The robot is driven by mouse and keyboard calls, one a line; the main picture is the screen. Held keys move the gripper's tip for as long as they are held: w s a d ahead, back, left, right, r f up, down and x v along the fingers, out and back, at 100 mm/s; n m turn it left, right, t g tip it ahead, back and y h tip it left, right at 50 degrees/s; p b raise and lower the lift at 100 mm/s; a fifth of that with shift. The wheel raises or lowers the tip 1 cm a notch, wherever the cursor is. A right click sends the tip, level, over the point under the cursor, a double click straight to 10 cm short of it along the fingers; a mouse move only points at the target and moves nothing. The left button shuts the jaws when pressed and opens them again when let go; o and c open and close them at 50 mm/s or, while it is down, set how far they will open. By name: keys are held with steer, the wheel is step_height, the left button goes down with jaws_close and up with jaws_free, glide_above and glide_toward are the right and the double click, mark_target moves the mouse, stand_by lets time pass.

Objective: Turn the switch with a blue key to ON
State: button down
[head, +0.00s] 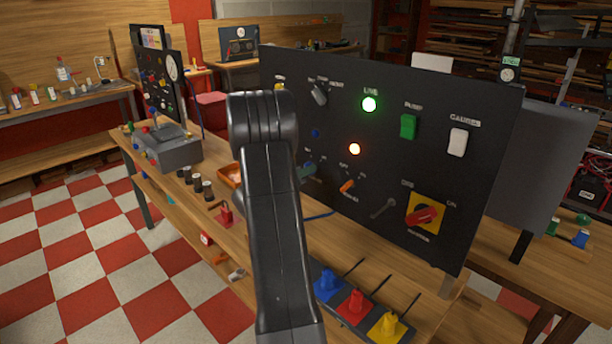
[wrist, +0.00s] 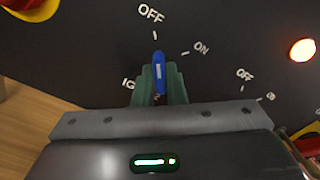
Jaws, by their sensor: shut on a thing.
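The blue key switch (wrist: 159,72) is on the black panel, in the middle of the wrist view. Its blue handle stands nearly upright in the picture, its tip toward the OFF mark. The ON mark is up and to the right of it. My gripper (wrist: 160,88) is shut on the blue key, with one green finger on each side. The lower part of the key is hidden between the fingers. In the head view my gripper (head: 306,171) is at the panel's lower left, partly behind my arm, and I cannot make out the key there.
The black panel (head: 465,215) also bears an orange key switch (head: 347,186) close to the right, a lit orange lamp (head: 354,149), a green lamp (head: 369,104) and a red rotary switch (head: 421,217). Blue, red and yellow levers (head: 356,303) stand on the bench in front.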

steer(key=m+b, duration=1.4)
steer(key=b, duration=0.8)
steer(key=shift+w+a+m, duration=0.1)
steer(key=shift+m, duration=0.3)
steer(key=shift+b, duration=0.4)
steer(key=c, duration=1.5)
jaws_free()
steer(key=p+v, duration=0.1)
steer(key=v, duration=1.3)
